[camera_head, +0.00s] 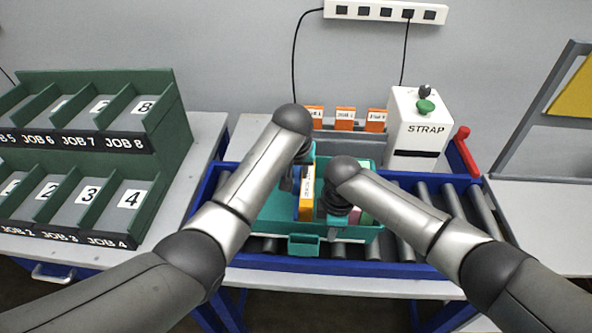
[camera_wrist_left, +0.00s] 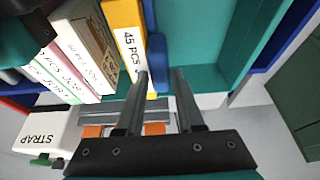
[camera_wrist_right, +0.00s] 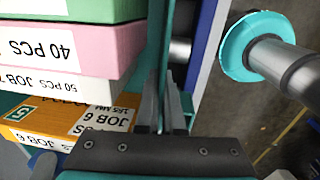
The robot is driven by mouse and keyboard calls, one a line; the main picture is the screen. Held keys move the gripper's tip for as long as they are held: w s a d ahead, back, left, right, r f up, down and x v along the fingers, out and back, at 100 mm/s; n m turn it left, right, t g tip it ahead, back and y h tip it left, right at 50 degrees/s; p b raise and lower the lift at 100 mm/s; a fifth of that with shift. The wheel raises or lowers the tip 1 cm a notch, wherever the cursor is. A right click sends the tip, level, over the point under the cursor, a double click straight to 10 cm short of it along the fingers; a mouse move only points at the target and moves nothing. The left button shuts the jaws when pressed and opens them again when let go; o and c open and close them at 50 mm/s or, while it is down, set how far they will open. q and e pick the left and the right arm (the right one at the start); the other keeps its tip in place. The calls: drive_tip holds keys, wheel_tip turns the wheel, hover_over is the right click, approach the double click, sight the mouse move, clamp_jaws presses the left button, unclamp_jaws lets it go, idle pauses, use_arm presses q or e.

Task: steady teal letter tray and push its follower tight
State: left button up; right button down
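The teal letter tray (camera_head: 270,222) sits on the roller conveyor. It holds an orange bundle (camera_head: 307,187), then white, pink (camera_wrist_right: 65,48) and green bundles. The blue follower (camera_wrist_left: 157,62) stands against the orange bundle's outer face, with empty tray floor on its other side. My left gripper (camera_wrist_left: 160,73) is open, its fingers spread near the follower's end; contact cannot be told. My right gripper (camera_wrist_right: 160,80) has its fingers close together on either side of the tray's front wall and appears shut on it. In the head view my wrists partly hide both grippers.
The blue conveyor frame (camera_head: 345,267) surrounds the tray. The white STRAP machine (camera_head: 416,125) and a red lever (camera_head: 466,150) stand behind right. Orange job cards (camera_head: 345,118) line the back. A green sorting rack (camera_head: 110,130) stands left. Bare rollers lie right of the tray.

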use_arm(q)
clamp_jaws()
drive_tip(key=d, duration=0.4)
drive_tip(key=shift+d, duration=0.35)
drive_tip(key=shift+o, duration=2.2)
unclamp_jaws()
drive_tip(key=shift+a, duration=0.1)
drive_tip(key=shift+r, duration=0.15)
drive_tip(key=v, duration=1.1)
drive_tip(key=shift+s+r, duration=0.15)
drive_tip(key=shift+r, duration=0.25)
